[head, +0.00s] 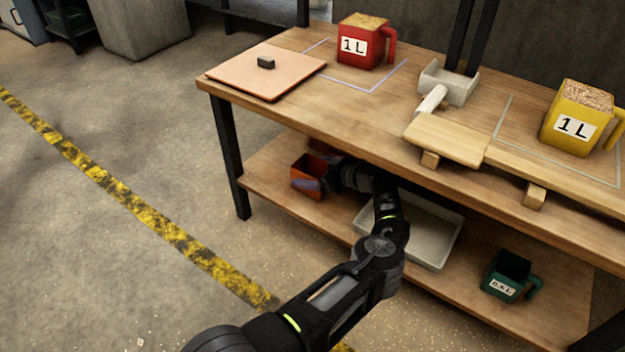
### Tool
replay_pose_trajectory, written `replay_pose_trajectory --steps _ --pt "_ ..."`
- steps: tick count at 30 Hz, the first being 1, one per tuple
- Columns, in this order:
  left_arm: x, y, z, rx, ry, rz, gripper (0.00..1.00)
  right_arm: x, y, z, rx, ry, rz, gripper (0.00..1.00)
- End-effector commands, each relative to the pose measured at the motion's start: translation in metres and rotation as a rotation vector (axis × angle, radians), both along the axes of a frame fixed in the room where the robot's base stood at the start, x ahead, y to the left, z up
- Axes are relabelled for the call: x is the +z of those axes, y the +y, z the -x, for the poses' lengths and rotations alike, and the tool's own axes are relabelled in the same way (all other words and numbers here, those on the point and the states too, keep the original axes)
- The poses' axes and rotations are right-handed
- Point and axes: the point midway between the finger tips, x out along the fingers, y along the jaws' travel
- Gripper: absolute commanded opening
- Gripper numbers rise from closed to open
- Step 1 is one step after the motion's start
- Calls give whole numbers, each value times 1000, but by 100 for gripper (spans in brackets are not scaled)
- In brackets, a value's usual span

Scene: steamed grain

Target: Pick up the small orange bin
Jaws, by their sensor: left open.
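The small orange bin (306,186) stands on the lower shelf, under the left part of the table; its open top shows. My left arm reaches in under the tabletop. My left gripper (327,172) is open at the right side of the bin and overlaps part of it in the picture. The fingertips are dark and small, so I cannot tell whether they touch the bin or straddle its wall. My right gripper is not in view.
A white tray (446,242) lies on the lower shelf behind my arm, with a green cup (508,272) to its right. The tabletop edge (300,118) overhangs the bin. Above are a red measure (362,47), a yellow measure (575,112), a lidlike board (250,80) and a white scoop (452,85).

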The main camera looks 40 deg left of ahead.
Motion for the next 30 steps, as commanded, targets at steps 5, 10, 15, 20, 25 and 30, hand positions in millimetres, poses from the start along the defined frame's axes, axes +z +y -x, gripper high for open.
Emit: replay_pose_trajectory --steps 5,10,15,20,25,30 --pt "0 0 0 0 0 0 100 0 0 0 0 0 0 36" --pt "0 0 0 0 0 0 91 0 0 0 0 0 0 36" --pt "0 0 0 0 0 0 77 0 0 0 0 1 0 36" --pt "0 0 0 0 0 0 64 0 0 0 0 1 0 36" --pt "0 0 0 0 0 0 50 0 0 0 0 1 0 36" --pt "0 0 0 0 0 0 36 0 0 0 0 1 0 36"
